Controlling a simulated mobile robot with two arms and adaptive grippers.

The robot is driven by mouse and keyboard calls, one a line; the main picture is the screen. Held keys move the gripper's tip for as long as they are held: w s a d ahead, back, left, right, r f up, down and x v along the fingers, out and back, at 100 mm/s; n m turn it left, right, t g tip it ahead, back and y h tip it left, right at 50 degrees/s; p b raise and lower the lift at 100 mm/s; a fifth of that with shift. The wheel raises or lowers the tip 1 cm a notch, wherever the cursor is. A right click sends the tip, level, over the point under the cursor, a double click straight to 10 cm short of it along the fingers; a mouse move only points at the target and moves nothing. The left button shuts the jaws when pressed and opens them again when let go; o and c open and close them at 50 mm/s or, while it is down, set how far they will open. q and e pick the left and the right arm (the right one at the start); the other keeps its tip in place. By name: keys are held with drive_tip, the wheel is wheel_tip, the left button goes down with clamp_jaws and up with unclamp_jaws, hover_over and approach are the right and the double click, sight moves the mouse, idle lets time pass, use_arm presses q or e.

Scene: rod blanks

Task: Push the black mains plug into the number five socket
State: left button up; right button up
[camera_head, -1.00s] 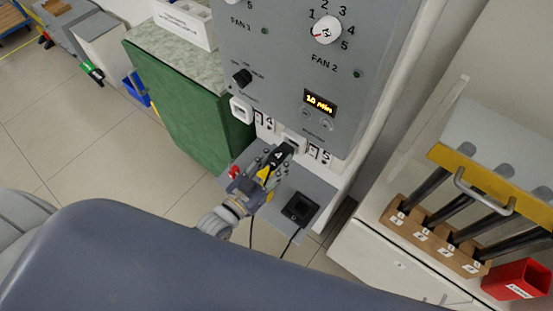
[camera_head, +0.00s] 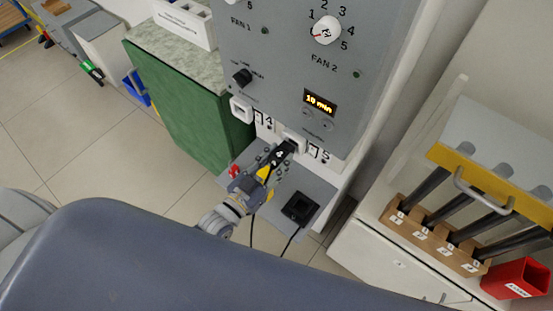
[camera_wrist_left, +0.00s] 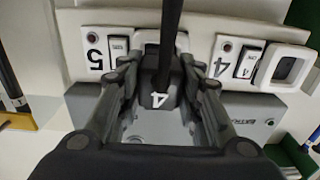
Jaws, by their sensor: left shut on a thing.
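The black mains plug (camera_head: 281,153), marked 4, is held by my left gripper (camera_head: 277,158), whose fingers are shut on its sides. Its front end is at the white number five socket (camera_head: 294,140) on the grey panel, lined up with it. How deep the pins sit is hidden. In the left wrist view the plug (camera_wrist_left: 158,92) stands between the two fingers (camera_wrist_left: 162,68), its cable crossing in front. The socket (camera_wrist_left: 182,42) is mostly covered behind the plug, beside the label 5. My right gripper is not in view.
The empty number four socket (camera_head: 241,109) is to the left. A grey shelf (camera_head: 322,188) below carries a black square holder (camera_head: 299,208). A green cabinet (camera_head: 190,110) stands left; a wooden rod rack (camera_head: 432,240) and red bin (camera_head: 520,279) are right.

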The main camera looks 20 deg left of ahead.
sight(284, 152)
use_arm(q)
drive_tip(key=shift+x, duration=1.5)
drive_tip(key=o, duration=1.2)
drive_tip(key=shift+w, duration=0.1)
drive_tip(key=shift+o, duration=0.2)
drive_tip(key=v, duration=1.2)
